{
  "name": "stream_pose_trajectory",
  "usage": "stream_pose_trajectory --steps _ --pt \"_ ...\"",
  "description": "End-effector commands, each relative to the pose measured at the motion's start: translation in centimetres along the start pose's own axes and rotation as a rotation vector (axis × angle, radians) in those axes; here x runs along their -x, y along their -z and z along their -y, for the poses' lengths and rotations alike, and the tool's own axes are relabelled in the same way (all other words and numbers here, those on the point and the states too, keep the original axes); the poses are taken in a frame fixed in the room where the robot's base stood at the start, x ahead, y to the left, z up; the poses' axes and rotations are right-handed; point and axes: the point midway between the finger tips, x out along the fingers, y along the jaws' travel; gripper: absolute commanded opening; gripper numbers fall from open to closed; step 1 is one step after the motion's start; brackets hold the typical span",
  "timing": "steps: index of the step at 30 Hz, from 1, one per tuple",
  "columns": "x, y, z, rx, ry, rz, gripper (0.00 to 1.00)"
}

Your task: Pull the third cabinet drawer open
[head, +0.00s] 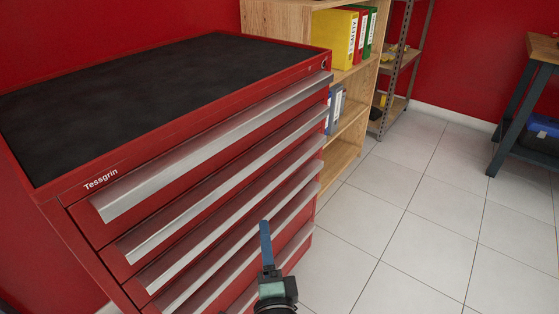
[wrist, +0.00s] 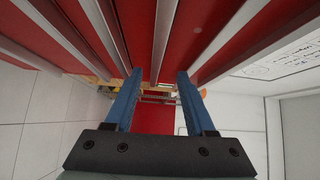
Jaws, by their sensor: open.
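The red tool cabinet (head: 55,210) stands at the left in the head view, with several drawers and long silver handles. The third drawer's handle (head: 235,215) runs slanting across the front, and the drawers look shut. My gripper (head: 265,228) is in front of the lower drawers, near the cabinet's right part; one blue finger shows there. In the wrist view my gripper (wrist: 159,75) is open, with two blue fingers apart and nothing held. A silver handle bar (wrist: 163,40) lies in line between the fingertips; I cannot tell which drawer it belongs to or whether it touches.
A wooden shelf (head: 345,155) with binders (head: 343,38) stands beyond the cabinet. A metal rack (head: 400,65) is behind it, and a workbench (head: 510,115) is at the far right. The tiled floor (head: 420,225) right of the cabinet is clear.

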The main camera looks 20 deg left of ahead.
Motion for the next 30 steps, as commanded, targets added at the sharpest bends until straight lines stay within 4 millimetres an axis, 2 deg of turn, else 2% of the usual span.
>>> stream_pose_trajectory --steps 4,8,21,30 --pt "0.0 -0.3 -0.3 -0.04 -0.015 0.001 0.55" --pt "-1.1 -0.3 -0.4 -0.039 -0.014 0.003 0.55" --pt "-8.9 -0.3 -0.5 -0.036 -0.012 0.003 0.55" --pt "-12.2 -0.3 -0.6 -0.036 -0.013 0.002 0.55"
